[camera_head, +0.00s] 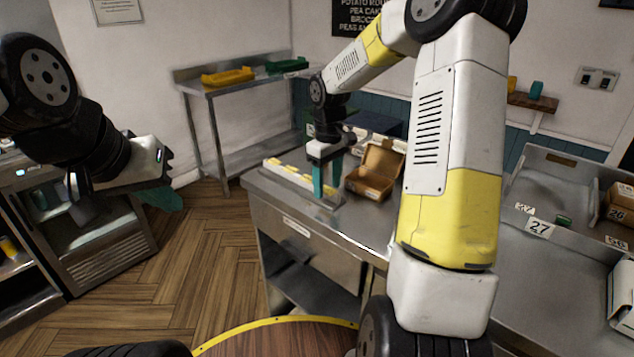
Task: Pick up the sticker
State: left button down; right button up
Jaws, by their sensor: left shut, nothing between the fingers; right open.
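My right gripper (328,182) points down over the left end of the steel counter (362,226), its teal fingers apart with nothing seen between them. A white strip with yellow patches (287,170) lies on the counter just left of it; it may hold the stickers, but it is too small to tell, and the gripper partly covers that area. An open brown cardboard box (370,186) stands just right of the gripper. My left gripper (167,198) is shut and empty, out at the left over the floor, away from the counter.
A steel side table (240,84) at the back holds a yellow tray (228,77) and a green tray (287,65). A glass-fronted cabinet (100,235) stands at left. Numbered bins with a 27 tag (539,228) are at right. Wooden floor (200,265) lies clear between.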

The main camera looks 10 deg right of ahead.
grip_shut()
jog(key=shift+r, duration=0.15)
